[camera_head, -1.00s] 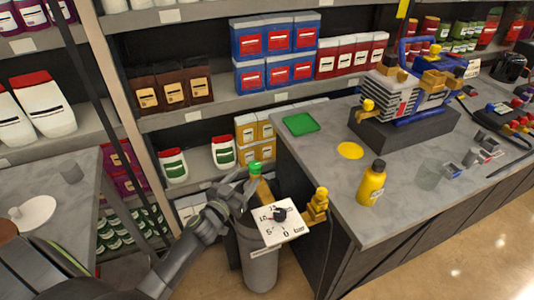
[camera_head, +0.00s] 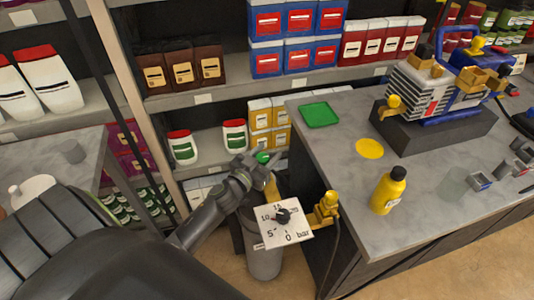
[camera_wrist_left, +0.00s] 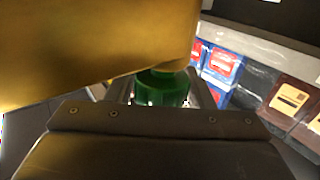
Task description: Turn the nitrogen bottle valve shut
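The nitrogen bottle (camera_head: 262,262) is a grey cylinder standing on the floor beside the workbench, with a brass neck (camera_head: 271,187) and a green valve knob (camera_head: 262,157) on top. A square white pressure gauge (camera_head: 270,233) with a black pointer faces the head camera. My left gripper (camera_head: 260,160) is at the knob. In the left wrist view the green knob (camera_wrist_left: 162,88) sits between the two grey fingers, which look open around it; contact is not clear. Brass fills that view's upper left. My right gripper is not in view.
A yellow fitting (camera_head: 325,208) with a dark hose sticks out right of the gauge. The workbench (camera_head: 330,150) holds a yellow bottle (camera_head: 388,190), a green tray (camera_head: 319,114) and a pump (camera_head: 440,95). Stocked shelves stand behind the bottle.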

